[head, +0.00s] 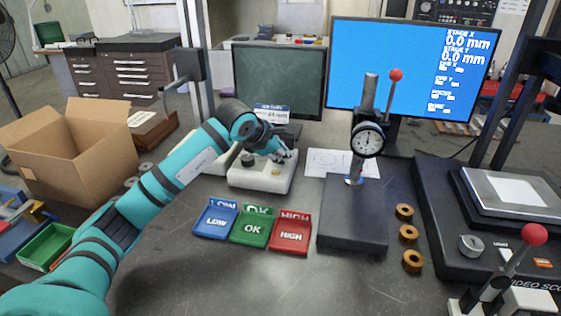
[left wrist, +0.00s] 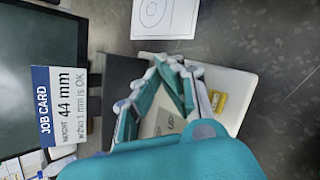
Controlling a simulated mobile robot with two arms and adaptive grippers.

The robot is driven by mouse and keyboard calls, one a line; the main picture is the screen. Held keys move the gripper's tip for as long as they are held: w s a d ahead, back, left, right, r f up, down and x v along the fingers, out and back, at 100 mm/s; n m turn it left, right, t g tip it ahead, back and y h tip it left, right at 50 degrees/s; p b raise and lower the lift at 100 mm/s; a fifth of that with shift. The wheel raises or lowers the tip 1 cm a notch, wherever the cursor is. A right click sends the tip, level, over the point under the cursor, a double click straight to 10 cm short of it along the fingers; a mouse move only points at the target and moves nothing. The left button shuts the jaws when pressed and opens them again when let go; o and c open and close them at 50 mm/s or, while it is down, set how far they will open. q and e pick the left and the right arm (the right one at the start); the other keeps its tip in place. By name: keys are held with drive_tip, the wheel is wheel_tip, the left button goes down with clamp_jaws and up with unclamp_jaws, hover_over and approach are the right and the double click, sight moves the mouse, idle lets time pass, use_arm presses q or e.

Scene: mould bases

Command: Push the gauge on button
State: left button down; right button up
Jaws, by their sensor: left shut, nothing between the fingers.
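A low white unit (head: 262,181) stands at the middle of the table, with a dark round knob (head: 248,159) and a small yellow patch (head: 276,172) on top. My left gripper (head: 286,157) is shut and empty over this unit's right part. I cannot tell whether its fingertips touch it. In the left wrist view the shut fingers (left wrist: 178,70) lie over the white unit (left wrist: 236,82), with a yellow label (left wrist: 217,100) right of them. A dial gauge (head: 367,140) sits on an upright stand to the right. My right gripper is not in view.
Blue LOW, green OK and red HIGH trays (head: 252,228) lie in front of the unit. The dial stand's dark base (head: 352,225) and several brass rings (head: 408,234) are to the right. A job card (left wrist: 58,105) stands behind. A cardboard box (head: 75,150) is at left.

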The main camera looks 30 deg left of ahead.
sight(283, 162)
use_arm(q)
drive_tip(key=shift+f, duration=0.15)
idle(0.3)
drive_tip(key=shift+r, duration=0.6)
drive_tip(key=shift+r, duration=0.1)
drive_tip(key=shift+r+p, duration=1.95)
drive_tip(key=shift+r, duration=0.95)
drive_tip(key=shift+r, duration=0.1)
